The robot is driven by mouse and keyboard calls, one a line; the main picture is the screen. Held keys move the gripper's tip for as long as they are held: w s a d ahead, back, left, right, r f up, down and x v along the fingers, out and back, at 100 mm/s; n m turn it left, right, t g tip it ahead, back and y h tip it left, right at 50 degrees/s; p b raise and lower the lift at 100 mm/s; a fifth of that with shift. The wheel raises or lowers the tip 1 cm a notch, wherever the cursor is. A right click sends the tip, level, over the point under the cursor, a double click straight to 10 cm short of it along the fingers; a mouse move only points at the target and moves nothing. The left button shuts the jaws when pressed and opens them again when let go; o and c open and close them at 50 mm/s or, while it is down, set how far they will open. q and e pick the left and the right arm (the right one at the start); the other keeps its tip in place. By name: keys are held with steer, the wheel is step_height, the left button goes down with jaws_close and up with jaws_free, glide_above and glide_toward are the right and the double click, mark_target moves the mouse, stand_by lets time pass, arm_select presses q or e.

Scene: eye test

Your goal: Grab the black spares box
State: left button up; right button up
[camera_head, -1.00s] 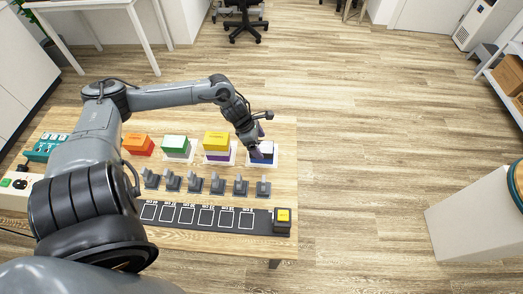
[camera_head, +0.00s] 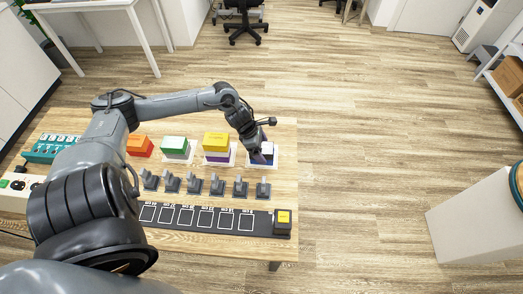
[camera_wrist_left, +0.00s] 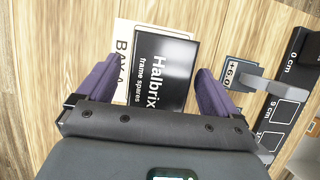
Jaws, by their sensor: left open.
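The black spares box (camera_wrist_left: 165,70) shows in the left wrist view, its top lettered "Halbrix frame spares" in white. It sits on a white card marked "BAY A" (camera_wrist_left: 122,45). My left gripper (camera_wrist_left: 157,65) is open, with one purple finger on each side of the box; whether either finger touches it cannot be told. In the head view my left gripper (camera_head: 262,149) is over the rightmost stack in the row, where the box is largely hidden by the gripper. My right gripper is not in view.
Orange (camera_head: 140,145), green (camera_head: 175,144) and yellow (camera_head: 216,140) boxes stand in a row to the left. Several grey posts (camera_head: 217,186) stand in front, then a dark marked strip (camera_head: 196,218) with a yellow-topped block (camera_head: 284,217).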

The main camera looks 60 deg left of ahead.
arm_select(q)
steer(key=shift+f, duration=0.15)
stand_by(0.4)
steer(key=c, duration=1.1)
